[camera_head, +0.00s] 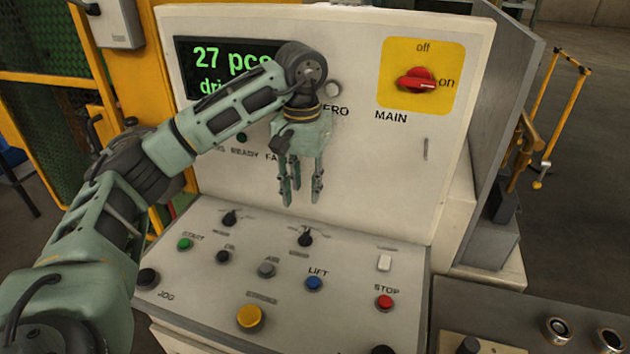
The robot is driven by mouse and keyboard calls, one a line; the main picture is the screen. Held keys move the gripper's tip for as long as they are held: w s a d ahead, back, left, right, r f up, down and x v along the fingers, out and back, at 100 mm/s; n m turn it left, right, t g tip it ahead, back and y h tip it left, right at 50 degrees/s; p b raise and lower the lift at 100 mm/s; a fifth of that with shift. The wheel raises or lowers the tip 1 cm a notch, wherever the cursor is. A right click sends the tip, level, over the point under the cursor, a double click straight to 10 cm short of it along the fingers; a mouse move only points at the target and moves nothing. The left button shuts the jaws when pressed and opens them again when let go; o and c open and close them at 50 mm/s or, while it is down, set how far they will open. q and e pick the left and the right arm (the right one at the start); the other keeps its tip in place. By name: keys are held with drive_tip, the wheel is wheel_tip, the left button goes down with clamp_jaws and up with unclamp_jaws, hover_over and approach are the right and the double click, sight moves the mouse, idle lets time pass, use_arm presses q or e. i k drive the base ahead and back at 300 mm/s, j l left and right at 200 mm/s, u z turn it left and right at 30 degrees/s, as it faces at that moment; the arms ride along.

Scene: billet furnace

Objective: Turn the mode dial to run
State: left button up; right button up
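The panel has two small black rotary dials on its sloping deck. The left dial (230,217) has a small label under it that looks like MODE; the right dial (305,237) has a label too small to read. I cannot tell which position either pointer marks. My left gripper (301,198) hangs fingers down in front of the upright panel, above the right dial and to the right of the left dial. Its fingers are apart, with nothing between them, and touch neither dial. My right gripper is not in view.
The deck also carries a green START button (184,244), blue LIFT button (314,284), red STOP button (385,302) and yellow button (249,316). A red main switch (417,81) points to on. My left arm partly covers the green-lettered display (207,58).

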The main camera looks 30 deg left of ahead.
sight(230, 219)
drive_tip(key=k, duration=1.5)
